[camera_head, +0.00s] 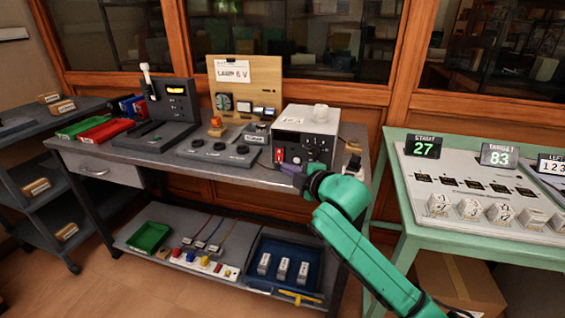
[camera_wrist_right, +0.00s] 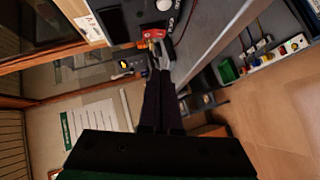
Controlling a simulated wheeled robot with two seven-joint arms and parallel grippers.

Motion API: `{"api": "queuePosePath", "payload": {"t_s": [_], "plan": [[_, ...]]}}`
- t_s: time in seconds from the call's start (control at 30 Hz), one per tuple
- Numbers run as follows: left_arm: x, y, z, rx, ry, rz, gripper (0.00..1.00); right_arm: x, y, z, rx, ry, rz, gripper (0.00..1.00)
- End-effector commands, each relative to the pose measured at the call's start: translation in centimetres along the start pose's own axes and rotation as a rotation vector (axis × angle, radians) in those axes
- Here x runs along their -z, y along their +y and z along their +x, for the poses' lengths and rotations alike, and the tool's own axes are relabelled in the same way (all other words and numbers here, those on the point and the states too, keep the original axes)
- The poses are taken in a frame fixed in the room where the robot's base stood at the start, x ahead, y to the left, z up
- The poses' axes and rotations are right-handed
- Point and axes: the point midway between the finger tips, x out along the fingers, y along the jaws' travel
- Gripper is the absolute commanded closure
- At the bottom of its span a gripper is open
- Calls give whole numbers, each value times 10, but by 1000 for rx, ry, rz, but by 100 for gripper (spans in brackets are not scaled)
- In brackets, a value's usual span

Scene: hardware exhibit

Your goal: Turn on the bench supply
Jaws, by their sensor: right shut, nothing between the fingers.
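The bench supply (camera_head: 312,125) is a pale box with a dark front panel, at the right end of the grey workbench in the head view. A red switch (camera_head: 279,155) shows at the lower left of its front; I cannot tell its position. My right gripper (camera_head: 285,169) is shut and empty, just in front of and below that switch. In the right wrist view its dark fingers (camera_wrist_right: 162,72) point up toward a red part (camera_wrist_right: 154,33) beside a dark panel. Whether they touch anything is unclear. My left gripper is not in view.
A green-framed console table (camera_head: 390,165) stands right of my arm. Lower-shelf bins (camera_head: 150,236) sit below.

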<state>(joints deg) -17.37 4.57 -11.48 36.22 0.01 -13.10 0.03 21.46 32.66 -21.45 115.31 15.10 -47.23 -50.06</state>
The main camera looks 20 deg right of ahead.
Motion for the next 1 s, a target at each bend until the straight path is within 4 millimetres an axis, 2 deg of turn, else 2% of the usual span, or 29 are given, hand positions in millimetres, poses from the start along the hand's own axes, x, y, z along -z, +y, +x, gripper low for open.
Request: {"api": "queuePosePath", "payload": {"t_s": [0.23,0.4,0.57,0.9,0.97,1.0], "plan": [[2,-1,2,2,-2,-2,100,1,0,56,0,1,1,100],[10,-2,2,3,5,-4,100,-21,0,74,0,-1,0,100],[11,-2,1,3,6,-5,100,-28,0,81,0,0,0,100],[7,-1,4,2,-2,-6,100,-29,-2,82,-6,-1,-7,100],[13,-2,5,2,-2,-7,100,-31,-4,83,-20,-1,-21,100],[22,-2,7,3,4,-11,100,-33,-6,85,-33,-2,-34,100]]}}
